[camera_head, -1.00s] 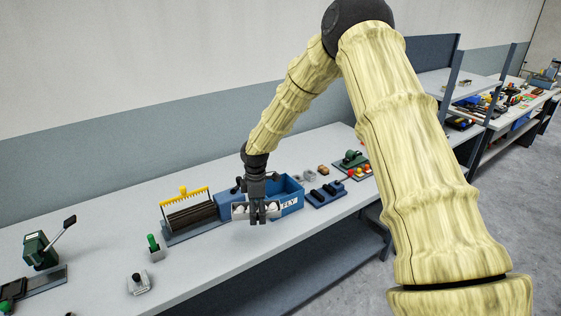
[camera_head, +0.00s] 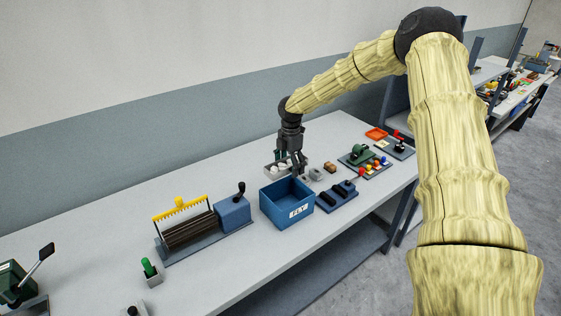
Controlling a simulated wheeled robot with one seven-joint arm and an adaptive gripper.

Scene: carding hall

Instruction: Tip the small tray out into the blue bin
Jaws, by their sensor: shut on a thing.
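The blue bin (camera_head: 275,207), with a white FLY label on its front, stands on the long bench. What shows of its inside looks empty. The small tray (camera_head: 270,177) is pale grey and holds a few whitish lumps. It shows just behind the bin's far edge and looks about level. My gripper (camera_head: 298,172) points down at the tray's right side and is shut on it. The fingers hide part of the tray. I cannot tell whether the tray touches the bench or hangs just above it.
A carding device with a yellow comb (camera_head: 180,205) stands left of the bin. A dark blue block board (camera_head: 337,196) is close on the right. The bench front near the bin is clear.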

